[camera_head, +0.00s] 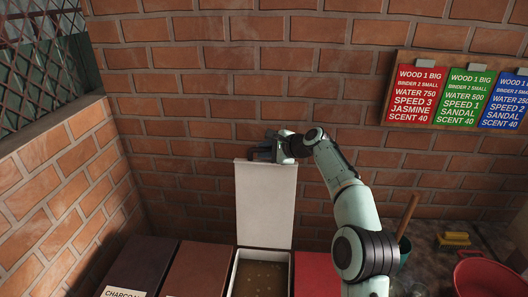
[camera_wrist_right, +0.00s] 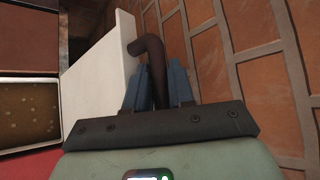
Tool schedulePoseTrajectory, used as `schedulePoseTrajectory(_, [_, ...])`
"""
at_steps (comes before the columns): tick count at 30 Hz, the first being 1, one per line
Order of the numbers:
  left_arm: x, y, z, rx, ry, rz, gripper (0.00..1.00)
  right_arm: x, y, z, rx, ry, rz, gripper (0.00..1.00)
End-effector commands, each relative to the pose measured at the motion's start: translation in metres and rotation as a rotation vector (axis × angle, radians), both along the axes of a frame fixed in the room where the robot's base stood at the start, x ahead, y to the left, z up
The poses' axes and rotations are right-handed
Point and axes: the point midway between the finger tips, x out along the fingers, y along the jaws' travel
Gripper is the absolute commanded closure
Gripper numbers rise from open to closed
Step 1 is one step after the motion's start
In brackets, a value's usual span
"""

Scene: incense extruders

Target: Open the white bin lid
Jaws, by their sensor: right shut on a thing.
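The white bin lid (camera_head: 265,208) stands upright at the back of its bin, with its broad face toward the head camera. The white bin (camera_head: 234,274) below it is open and shows a brown, speckled content. My right gripper (camera_head: 262,153) is at the top edge of the lid. In the right wrist view, its blue fingers (camera_wrist_right: 160,88) are shut on the dark bent lid handle (camera_wrist_right: 150,48), which sticks out from the white lid (camera_wrist_right: 98,80). My left gripper is not in view.
A dark bin (camera_head: 140,262) labelled charcoal and a brown bin (camera_head: 200,270) stand to the left, a red one (camera_head: 315,270) to the right. The brick wall (camera_head: 200,120) is close behind the lid. A yellow object (camera_head: 453,239) and a red bowl (camera_head: 488,278) lie further right.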

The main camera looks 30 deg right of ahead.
Motion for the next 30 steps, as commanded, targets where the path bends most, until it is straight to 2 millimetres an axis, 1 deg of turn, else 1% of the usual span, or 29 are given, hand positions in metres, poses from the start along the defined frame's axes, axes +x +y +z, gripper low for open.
schedulePoseTrajectory(14, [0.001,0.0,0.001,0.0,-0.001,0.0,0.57,0.002,-0.002,-0.001,0.007,0.007,-0.001,1.0])
schedulePoseTrajectory(15, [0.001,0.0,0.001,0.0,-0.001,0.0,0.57,0.002,-0.002,-0.001,0.007,0.007,-0.001,0.7])
schedulePoseTrajectory(16, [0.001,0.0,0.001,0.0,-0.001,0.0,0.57,0.002,-0.002,-0.001,0.007,0.007,-0.001,0.6])
schedulePoseTrajectory(17, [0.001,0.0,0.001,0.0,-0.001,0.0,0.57,0.002,-0.002,-0.001,0.006,0.008,0.0,0.57])
schedulePoseTrajectory(26, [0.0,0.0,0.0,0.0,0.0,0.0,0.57,0.0,-0.003,-0.003,0.006,0.013,0.0,0.57])
schedulePoseTrajectory(30, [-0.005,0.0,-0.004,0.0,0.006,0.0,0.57,-0.011,-0.007,0.002,0.004,0.013,-0.003,0.57])
